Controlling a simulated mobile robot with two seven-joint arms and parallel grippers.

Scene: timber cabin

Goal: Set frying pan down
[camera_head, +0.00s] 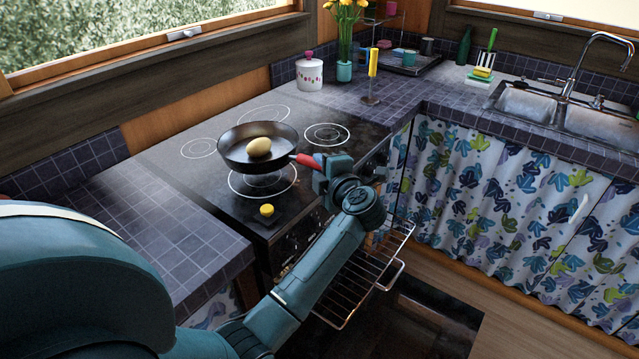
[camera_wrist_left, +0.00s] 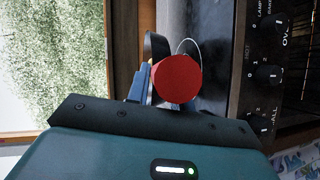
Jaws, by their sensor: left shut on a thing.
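The dark frying pan (camera_head: 231,151) is over the black stove top (camera_head: 180,140), roughly level, with a yellowish egg-shaped item (camera_head: 258,147) in it. I cannot tell for sure whether its base touches the stove. Its red handle (camera_head: 306,160) points right, toward my left gripper (camera_head: 320,174), which is shut on it. In the left wrist view the round red handle end (camera_wrist_left: 177,79) shows at the gripper fingers (camera_wrist_left: 148,84). The pan's bowl is mostly hidden there. My right gripper is not in view.
A yellow-topped item (camera_head: 267,210) sits at the stove's front left corner. A white lidded jar (camera_head: 310,74), a vase of yellow flowers (camera_head: 344,70) and a yellow-handled utensil on a stand (camera_head: 373,75) are behind. An oven rack (camera_head: 360,285) sticks out below. The left tiled counter (camera_head: 165,230) is clear.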

